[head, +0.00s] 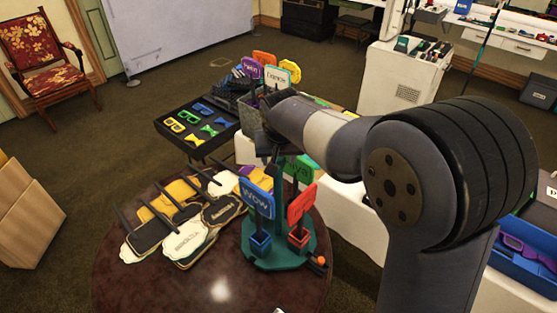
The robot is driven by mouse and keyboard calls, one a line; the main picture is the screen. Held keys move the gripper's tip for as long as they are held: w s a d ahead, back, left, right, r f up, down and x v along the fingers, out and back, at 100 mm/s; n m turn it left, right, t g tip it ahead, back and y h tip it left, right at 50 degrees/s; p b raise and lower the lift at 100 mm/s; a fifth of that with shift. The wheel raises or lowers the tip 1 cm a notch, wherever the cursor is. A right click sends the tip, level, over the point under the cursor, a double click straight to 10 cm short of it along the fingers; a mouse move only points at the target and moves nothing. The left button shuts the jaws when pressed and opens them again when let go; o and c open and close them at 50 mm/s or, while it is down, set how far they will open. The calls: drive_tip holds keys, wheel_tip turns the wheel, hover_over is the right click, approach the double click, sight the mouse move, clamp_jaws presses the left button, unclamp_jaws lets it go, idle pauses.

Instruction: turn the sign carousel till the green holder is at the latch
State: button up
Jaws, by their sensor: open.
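The sign carousel (277,258) has a dark green round base and stands at the right of the round table. A blue "WOW" sign (257,198) stands upright in a blue holder (260,243) at front left. A red sign (301,204) stands in a red holder (298,239) at front right. A green sign (300,168) shows behind; its holder is hidden. A small dark piece with an orange tip (321,261), perhaps the latch, is at the base's right front edge. My gripper (268,153) is open above the back of the carousel, partly hidden by my arm; contact is unclear.
Several paddle signs (190,235) lie on the round table (130,281) left of the carousel. A black tray (178,114) of bow ties and glasses stands behind. A bin with colourful signs (250,118) is beyond my gripper. The table's front is clear.

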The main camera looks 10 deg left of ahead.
drive_tip(key=shift+x, duration=1.6)
clamp_jaws()
